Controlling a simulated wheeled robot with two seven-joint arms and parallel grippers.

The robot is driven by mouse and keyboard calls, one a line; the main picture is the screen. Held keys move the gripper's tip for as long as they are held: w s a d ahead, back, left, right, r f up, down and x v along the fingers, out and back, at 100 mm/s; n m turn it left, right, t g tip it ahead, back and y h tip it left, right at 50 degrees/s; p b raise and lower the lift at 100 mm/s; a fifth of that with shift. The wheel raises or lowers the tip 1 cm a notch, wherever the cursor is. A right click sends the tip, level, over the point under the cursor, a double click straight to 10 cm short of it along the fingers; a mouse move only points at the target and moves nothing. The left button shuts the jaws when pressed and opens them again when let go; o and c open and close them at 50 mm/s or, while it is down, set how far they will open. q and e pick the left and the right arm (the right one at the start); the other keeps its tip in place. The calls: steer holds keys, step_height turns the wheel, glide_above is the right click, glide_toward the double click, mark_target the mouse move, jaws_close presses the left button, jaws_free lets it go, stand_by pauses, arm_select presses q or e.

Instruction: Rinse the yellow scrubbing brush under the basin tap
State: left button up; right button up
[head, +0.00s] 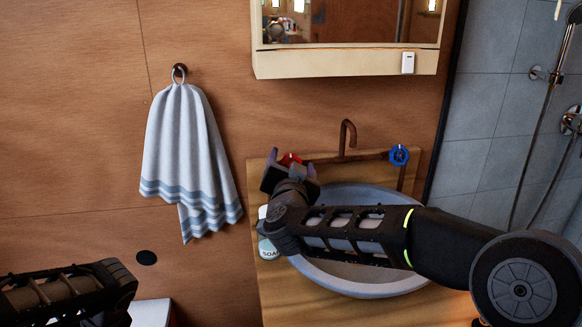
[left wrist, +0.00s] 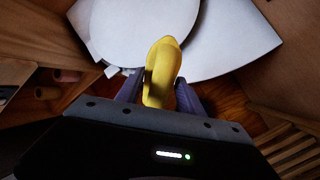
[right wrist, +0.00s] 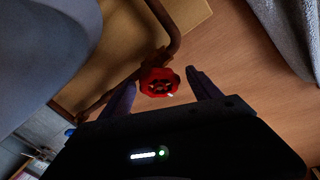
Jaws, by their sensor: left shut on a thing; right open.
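In the left wrist view, the yellow scrubbing brush (left wrist: 162,72) is held between the fingers of my left gripper (left wrist: 158,92). In the head view only part of my left arm shows at the lower left, and the brush is out of sight. The grey basin (head: 360,284) sits on the wooden counter, with a brown curved tap (head: 348,135) behind it. My right gripper (right wrist: 160,85) is open at the red tap handle (right wrist: 159,82), which lies between its fingers. In the head view the red handle (head: 289,158) shows partly behind my right gripper (head: 290,172).
A blue tap handle (head: 399,155) is right of the tap. A soap bottle (head: 267,248) stands left of the basin, partly hidden by my right arm. A striped towel (head: 190,150) hangs on the wall. A mirror cabinet (head: 345,62) is above. White rounded surfaces (left wrist: 215,35) lie beyond the brush.

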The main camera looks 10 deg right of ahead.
arm_select(q)
steer(key=shift+f, duration=0.15)
arm_select(e)
steer(key=v, duration=1.2)
arm_select(q)
steer(key=shift+r, duration=0.2)
arm_select(e)
steer(key=x, duration=1.2)
